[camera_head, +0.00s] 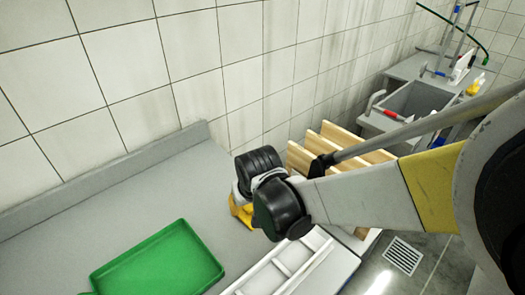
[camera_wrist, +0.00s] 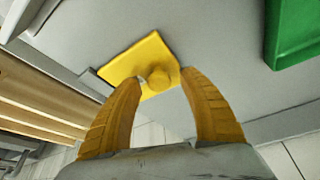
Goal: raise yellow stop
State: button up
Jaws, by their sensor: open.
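The yellow stop (camera_wrist: 142,62) is a flat yellow square plate with a round knob in its middle. In the wrist view it lies on the grey counter just beyond my fingertips. My gripper (camera_wrist: 162,82) has two yellow ribbed fingers, spread apart and empty, with the knob showing between their tips. I cannot tell whether the left fingertip touches the knob. In the head view my wrist hides most of this spot; a yellow patch (camera_head: 241,210) shows beside it, and I cannot tell whether that is finger or stop.
A green tray (camera_head: 158,266) lies on the grey counter (camera_head: 110,212) to the left. A white slatted rack (camera_head: 285,270) is at the counter's front. Wooden boards (camera_head: 335,137) stand to the right of my wrist. A tiled wall runs behind; a sink (camera_head: 415,100) is farther off.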

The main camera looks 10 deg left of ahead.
grip_shut()
